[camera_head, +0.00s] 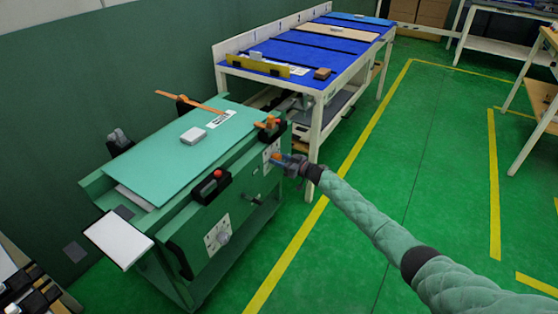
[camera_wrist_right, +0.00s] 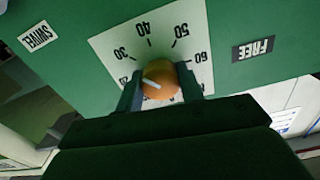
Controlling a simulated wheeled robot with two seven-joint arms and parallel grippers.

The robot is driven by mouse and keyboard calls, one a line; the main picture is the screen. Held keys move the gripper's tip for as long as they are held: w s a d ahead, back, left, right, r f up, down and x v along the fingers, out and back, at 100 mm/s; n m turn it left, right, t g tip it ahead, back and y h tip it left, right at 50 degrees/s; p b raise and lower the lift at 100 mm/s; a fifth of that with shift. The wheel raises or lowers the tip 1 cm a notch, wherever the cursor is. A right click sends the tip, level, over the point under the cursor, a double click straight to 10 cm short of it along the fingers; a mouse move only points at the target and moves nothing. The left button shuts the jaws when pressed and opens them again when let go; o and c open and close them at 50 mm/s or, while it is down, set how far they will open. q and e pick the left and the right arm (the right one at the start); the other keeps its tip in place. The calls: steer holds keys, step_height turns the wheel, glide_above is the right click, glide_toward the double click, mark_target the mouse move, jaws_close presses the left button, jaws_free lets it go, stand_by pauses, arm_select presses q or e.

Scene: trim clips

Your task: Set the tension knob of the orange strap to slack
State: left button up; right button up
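The orange strap (camera_head: 190,101) lies across the far end of the teal panel on the green bench, its near end at an orange clamp (camera_head: 268,123). Below this clamp, on the bench's side, is an orange knob (camera_head: 275,156) on a white dial plate. In the right wrist view the knob (camera_wrist_right: 161,83) has a white pointer line angled to the left, near the low numbers. The dial (camera_wrist_right: 160,35) reads 30, 40, 50, 60; its lower part is hidden. My right gripper (camera_wrist_right: 160,88) has one finger close against each side of the knob. My left gripper is out of view.
A second, grey knob (camera_head: 222,237) sits on the bench's near side, below a red-topped clamp (camera_head: 218,175). A small grey block (camera_head: 193,136) lies on the panel. Labels FREE (camera_wrist_right: 253,48) and SWIVEL (camera_wrist_right: 40,36) flank the dial. A blue-topped table (camera_head: 300,62) stands behind.

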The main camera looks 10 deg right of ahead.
steer(key=c, duration=0.3)
